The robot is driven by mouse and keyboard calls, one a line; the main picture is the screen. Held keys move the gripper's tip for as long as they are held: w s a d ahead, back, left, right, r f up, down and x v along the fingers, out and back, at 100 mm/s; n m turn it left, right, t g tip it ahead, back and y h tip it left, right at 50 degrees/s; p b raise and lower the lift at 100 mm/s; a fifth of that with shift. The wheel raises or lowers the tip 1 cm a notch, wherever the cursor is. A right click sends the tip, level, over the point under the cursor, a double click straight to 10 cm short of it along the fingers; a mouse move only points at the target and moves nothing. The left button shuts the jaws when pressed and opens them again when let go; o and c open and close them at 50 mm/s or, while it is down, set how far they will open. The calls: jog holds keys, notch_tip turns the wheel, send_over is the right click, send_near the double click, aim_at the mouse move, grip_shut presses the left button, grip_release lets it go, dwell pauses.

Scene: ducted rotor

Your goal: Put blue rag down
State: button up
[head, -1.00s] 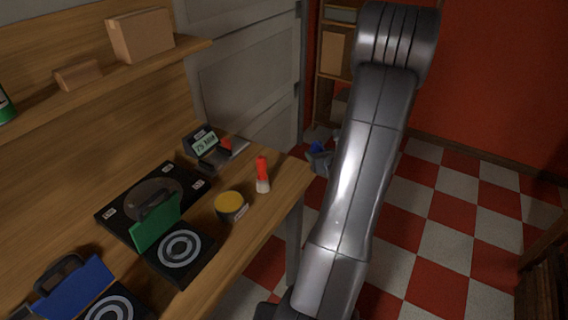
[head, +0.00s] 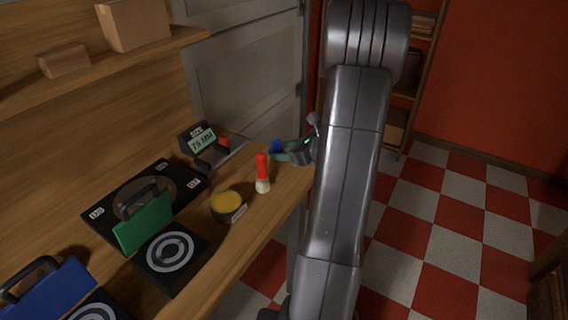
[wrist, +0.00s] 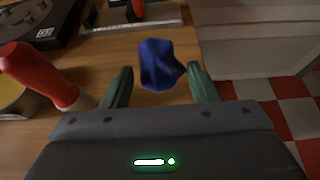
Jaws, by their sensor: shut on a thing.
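The blue rag (head: 276,146) is a small crumpled bundle held by my gripper (head: 284,152), over the far right end of the wooden bench (head: 287,182). In the wrist view the rag (wrist: 158,64) sits between the green fingers of my gripper (wrist: 160,70), with the wooden top beneath it. I cannot tell whether the rag touches the bench. My arm hides part of the view to the right of the gripper.
A size display (head: 200,142) stands behind. Green (head: 145,224) and blue (head: 48,288) handled pieces are farther left. The bench edge drops to the checked floor.

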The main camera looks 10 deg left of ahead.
aim_at(286, 167)
jog(key=shift+f, duration=2.05)
jog(key=shift+f+b, duration=0.1)
jog(key=shift+b, duration=0.2)
jog(key=o, duration=1)
jog(key=shift+d+r, duration=0.15)
jog(key=shift+r, duration=0.05)
jog(key=v, duration=1.1)
jog(key=shift+s+d+r, duration=0.15)
jog(key=shift+d, duration=0.15)
